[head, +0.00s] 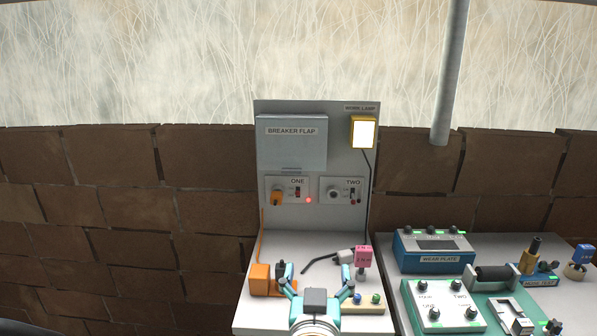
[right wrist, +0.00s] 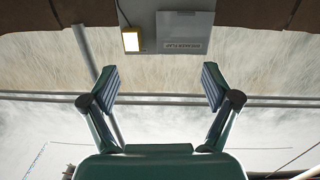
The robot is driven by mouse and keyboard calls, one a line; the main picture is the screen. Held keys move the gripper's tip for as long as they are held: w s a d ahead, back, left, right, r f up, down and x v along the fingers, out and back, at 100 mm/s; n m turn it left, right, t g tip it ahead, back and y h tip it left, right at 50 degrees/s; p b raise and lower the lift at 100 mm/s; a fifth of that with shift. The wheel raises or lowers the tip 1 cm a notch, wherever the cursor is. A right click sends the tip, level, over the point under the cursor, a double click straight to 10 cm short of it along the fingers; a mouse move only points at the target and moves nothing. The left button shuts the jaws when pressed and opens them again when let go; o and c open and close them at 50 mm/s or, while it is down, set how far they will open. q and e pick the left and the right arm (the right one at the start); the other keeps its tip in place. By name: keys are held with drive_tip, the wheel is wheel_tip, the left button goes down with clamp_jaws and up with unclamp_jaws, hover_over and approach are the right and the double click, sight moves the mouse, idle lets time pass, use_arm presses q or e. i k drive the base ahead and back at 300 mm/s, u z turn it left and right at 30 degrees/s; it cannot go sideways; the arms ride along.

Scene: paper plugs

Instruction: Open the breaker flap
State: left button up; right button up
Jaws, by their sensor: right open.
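The breaker flap (head: 291,150) is a grey labelled cover at the upper left of the upright panel. It hangs down and looks closed, with a small lip (head: 291,170) at its lower edge; what is behind it is hidden. My right gripper (head: 314,272) is open and empty, low in front of the panel, over the bench and well below the flap. In the right wrist view its two fingers (right wrist: 160,86) are spread wide, and the flap (right wrist: 185,30) appears upside down beyond them, not touched. My left gripper is not in view.
Below the flap are socket ONE (head: 287,190), with an orange plug and a red light, and socket TWO (head: 341,190). A lit work lamp (head: 363,133) is at the upper right. An orange block (head: 260,281) and a pink plug (head: 363,257) stand near the gripper.

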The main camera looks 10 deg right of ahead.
sight(289, 144)
drive_tip(key=i, duration=1.1)
drive_tip(key=u, duration=0.15)
